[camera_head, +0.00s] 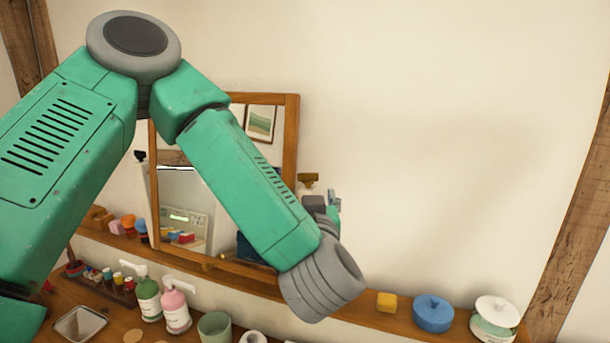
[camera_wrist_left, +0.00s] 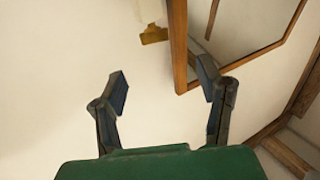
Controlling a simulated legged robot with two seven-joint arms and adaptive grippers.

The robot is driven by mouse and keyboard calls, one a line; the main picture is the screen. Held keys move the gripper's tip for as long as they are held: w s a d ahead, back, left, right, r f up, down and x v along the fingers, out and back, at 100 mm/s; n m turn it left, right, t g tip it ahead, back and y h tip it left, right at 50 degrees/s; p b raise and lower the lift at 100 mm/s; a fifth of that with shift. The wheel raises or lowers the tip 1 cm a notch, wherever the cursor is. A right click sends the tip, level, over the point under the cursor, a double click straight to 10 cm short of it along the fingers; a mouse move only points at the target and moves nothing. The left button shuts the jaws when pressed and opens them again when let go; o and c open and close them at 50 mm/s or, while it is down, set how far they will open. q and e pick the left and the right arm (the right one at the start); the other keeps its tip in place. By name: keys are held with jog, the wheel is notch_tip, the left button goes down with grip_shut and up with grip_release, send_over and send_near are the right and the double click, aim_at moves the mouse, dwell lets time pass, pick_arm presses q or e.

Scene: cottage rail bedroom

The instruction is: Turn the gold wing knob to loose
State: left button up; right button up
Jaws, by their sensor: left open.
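The gold wing knob (camera_head: 308,179) shows beside the right edge of the mirror frame. It also shows in the left wrist view (camera_wrist_left: 153,35), against the pale wall, beyond my fingers and apart from them. My left gripper (camera_wrist_left: 163,84) is open and empty, with one finger on each side of that view. In the head view my left gripper (camera_head: 328,206) is small and partly hidden behind my wrist, just below and right of the knob. My right gripper is not in view.
A wood-framed mirror (camera_head: 291,140) is on the wall, its frame edge (camera_wrist_left: 179,50) close by my right-hand finger in the wrist view. A shelf below holds a yellow block (camera_head: 387,302), a blue lidded pot (camera_head: 433,315) and a white one (camera_head: 495,318). Bottles stand lower left.

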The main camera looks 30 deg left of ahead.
aim_at(309, 175)
pick_arm(q)
jog(key=p+x, duration=0.1)
jog(key=x, duration=0.2)
jog(key=p+x, duration=0.1)
jog(key=x, duration=0.2)
jog(key=w+d+p+x, duration=0.1)
jog(key=x, duration=0.2)
jog(key=shift+r, duration=0.2)
jog(key=shift+w+a, duration=0.45)
jog(key=shift+a, duration=0.05)
jog(key=shift+a+f, duration=0.25)
jog(key=shift+a, duration=0.4)
jog(key=shift+d, duration=0.2)
jog(key=c, duration=1.1)
jog(key=shift+w+d+r, duration=0.1)
jog(key=shift+d, duration=0.2)
jog(key=shift+c, duration=0.3)
